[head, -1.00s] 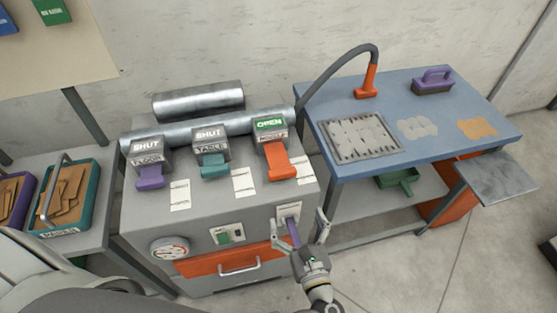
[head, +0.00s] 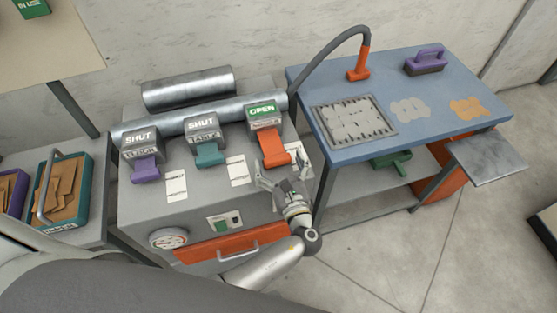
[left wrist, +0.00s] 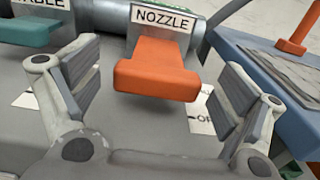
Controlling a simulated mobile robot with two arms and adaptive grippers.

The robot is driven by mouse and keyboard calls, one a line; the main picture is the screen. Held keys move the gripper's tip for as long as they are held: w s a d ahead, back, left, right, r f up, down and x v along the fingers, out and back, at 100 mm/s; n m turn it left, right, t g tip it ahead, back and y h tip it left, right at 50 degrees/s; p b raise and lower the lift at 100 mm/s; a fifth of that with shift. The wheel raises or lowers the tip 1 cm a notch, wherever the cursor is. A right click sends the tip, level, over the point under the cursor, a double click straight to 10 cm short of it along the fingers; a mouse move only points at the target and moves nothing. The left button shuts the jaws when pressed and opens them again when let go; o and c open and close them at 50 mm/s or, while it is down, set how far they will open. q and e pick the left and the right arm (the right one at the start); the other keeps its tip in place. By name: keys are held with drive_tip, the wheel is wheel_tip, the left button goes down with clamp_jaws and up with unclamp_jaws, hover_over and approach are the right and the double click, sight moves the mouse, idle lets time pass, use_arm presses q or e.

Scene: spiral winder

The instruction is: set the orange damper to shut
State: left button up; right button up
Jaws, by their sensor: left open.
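The orange damper handle (head: 274,149) sticks out of a grey box with a green OPEN sign (head: 262,111) on top of the grey machine. In the left wrist view the orange handle (left wrist: 160,72) sits under a NOZZLE label (left wrist: 162,17). My left gripper (head: 282,176) is open, just in front of the handle. In the left wrist view its two fingers stand on either side of the handle, apart from it. My right gripper is not in view.
A purple handle (head: 145,169) and a teal handle (head: 209,153), both under SHUT signs, stand to the left. A silver pipe (head: 200,117) runs behind. The blue table (head: 440,120) is close on the right.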

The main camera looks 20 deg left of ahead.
sight(279, 163)
use_arm(q)
drive_tip(key=shift+a, duration=0.1)
drive_tip(key=c, duration=1.5)
drive_tip(key=shift+o, duration=0.2)
drive_tip(key=shift+x, duration=1.6)
drive_tip(key=o, duration=1.5)
drive_tip(key=shift+c, duration=0.2)
drive_tip(key=shift+s, duration=0.1)
drive_tip(key=v, duration=1.2)
